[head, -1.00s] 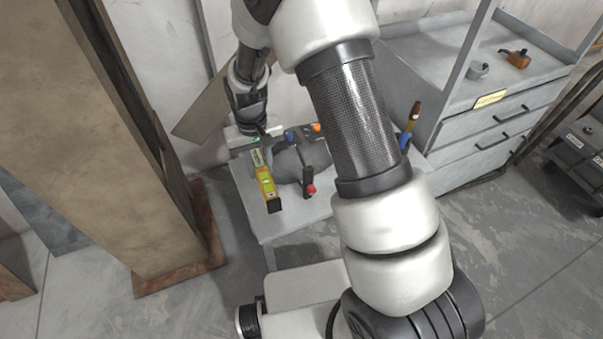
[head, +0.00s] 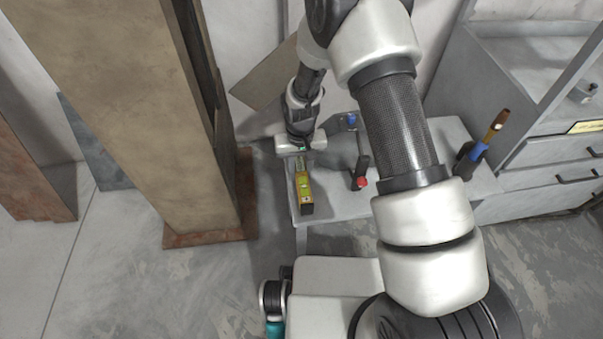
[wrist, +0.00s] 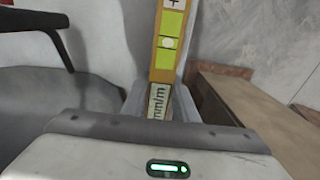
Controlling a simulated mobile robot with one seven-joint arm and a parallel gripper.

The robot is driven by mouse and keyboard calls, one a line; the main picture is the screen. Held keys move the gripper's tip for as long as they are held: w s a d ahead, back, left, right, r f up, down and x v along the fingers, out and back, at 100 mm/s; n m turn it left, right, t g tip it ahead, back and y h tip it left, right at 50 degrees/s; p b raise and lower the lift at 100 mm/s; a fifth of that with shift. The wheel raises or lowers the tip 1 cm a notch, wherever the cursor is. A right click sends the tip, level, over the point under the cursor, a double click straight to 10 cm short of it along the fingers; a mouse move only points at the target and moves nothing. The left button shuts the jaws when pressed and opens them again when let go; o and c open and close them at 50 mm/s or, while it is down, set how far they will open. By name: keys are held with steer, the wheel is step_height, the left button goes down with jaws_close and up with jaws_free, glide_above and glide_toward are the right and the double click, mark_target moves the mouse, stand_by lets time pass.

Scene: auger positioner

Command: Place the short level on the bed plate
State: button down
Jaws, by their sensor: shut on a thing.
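The short level is a yellow bar with bright yellow-green vials (head: 304,188). In the head view it juts from my gripper (head: 299,158) toward the near edge of a grey table. My gripper points down and is shut on the level's far end. In the wrist view the level (wrist: 169,45) runs away from between the grey fingers (wrist: 158,104), with "mm/m" printed near the grip. I cannot tell whether the level touches the surface below. I cannot pick out the bed plate with certainty; my arm hides part of the table.
A grey device with a black lever and red knob (head: 360,182) stands just right of the level. A tall brown slab (head: 135,110) stands left. A drawer cabinet (head: 545,150) stands right.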

steer(key=shift+f, duration=0.5)
steer(key=shift+f, duration=0.25)
steer(key=c, duration=1.4)
jaws_free()
steer(key=shift+r, duration=0.1)
